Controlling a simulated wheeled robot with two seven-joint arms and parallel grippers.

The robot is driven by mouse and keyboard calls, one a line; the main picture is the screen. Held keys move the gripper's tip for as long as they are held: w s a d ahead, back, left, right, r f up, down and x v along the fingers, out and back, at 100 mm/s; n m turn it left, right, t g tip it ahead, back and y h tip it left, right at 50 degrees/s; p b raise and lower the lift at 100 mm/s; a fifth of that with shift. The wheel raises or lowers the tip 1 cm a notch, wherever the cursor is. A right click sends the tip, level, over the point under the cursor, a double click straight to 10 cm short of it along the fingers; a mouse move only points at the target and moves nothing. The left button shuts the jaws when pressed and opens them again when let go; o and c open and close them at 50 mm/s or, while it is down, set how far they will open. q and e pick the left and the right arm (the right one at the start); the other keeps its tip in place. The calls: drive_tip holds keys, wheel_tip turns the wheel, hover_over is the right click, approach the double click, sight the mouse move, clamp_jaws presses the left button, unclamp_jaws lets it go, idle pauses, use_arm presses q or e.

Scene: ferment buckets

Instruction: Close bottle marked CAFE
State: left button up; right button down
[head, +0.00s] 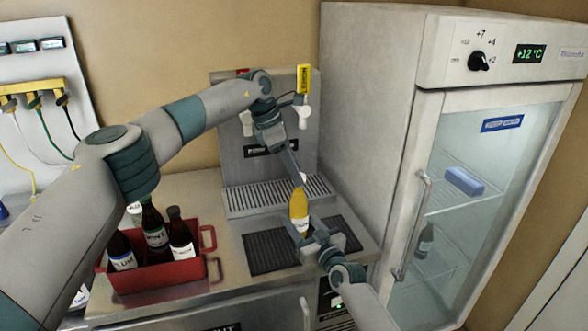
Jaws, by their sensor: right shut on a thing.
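A yellow-orange bottle (299,212) stands upright over the counter below the dispenser. My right gripper (311,240) is shut on its lower part. No label on it can be read, so I cannot tell whether it is marked CAFE. My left gripper (297,176) points down right above the bottle's top, its narrow fingers close together. A small pale spot shows at the fingertips; I cannot tell whether it is a cap or whether it touches the bottle neck.
A red crate (190,274) at the left holds dark bottles, with labels reading like PLUM and MINT. The dispenser (240,160) with a drip grate stands behind. Dark mats (268,254) lie on the counter. A glass-door fridge (415,215) stands close on the right, its door shut.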

drive_tip(key=shift+f, duration=0.1)
use_arm(q)
drive_tip(key=shift+r, duration=2.25)
drive_tip(key=o, duration=0.6)
drive_tip(key=shift+c, duration=0.2)
drive_tip(key=v, duration=1.2)
drive_tip(key=shift+d, duration=0.1)
